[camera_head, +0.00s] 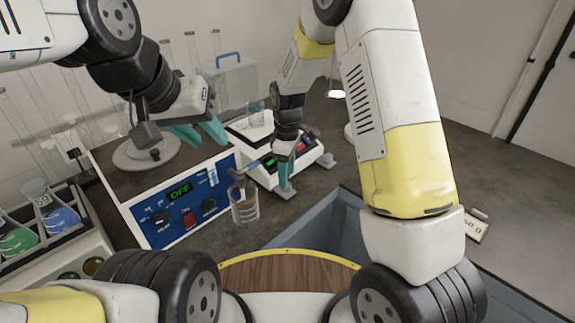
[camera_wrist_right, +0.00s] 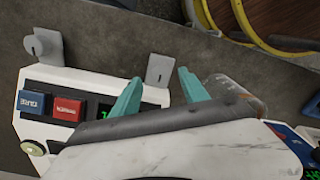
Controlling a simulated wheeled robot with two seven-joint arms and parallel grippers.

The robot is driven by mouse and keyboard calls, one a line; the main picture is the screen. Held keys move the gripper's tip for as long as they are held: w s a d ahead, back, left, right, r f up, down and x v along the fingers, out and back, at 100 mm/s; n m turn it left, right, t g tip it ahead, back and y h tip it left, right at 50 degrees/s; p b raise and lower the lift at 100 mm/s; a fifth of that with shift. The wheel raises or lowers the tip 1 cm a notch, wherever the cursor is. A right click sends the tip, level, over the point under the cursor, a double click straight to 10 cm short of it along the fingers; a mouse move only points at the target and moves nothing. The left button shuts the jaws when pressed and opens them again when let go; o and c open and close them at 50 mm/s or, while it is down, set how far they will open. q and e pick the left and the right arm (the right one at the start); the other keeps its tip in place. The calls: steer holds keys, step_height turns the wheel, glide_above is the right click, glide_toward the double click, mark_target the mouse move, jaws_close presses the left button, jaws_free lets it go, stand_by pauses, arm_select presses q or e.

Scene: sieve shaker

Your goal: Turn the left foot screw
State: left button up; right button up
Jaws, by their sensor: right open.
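The balance (camera_head: 262,172) is a white box with a green display and red and blue buttons, also in the right wrist view (camera_wrist_right: 75,140). Grey foot tabs stick out at its front corners. The left foot screw (camera_head: 286,193) shows in the right wrist view (camera_wrist_right: 160,69); the other foot (camera_head: 327,160) shows there too (camera_wrist_right: 42,45). My right gripper (camera_head: 285,178), in the right wrist view (camera_wrist_right: 159,76), is open, its teal fingertips on either side of the left foot; contact cannot be told. My left gripper (camera_head: 203,134) is open and empty above the blue-panelled device.
The blue-panelled device (camera_head: 185,205) reads OFF. A glass beaker (camera_head: 244,208) stands close to the left foot. Flasks with green and blue liquid (camera_head: 50,208) stand at the left. The counter right of the balance is mostly clear.

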steer(key=shift+s+f, duration=0.1)
steer(key=shift+f, duration=1.75)
jaws_close()
steer(key=shift+m, duration=0.3)
steer(key=m, duration=0.5)
steer(key=shift+m, duration=0.3)
steer(key=m, duration=0.5)
steer(key=shift+a, duration=0.1)
steer(key=shift+m, duration=0.4)
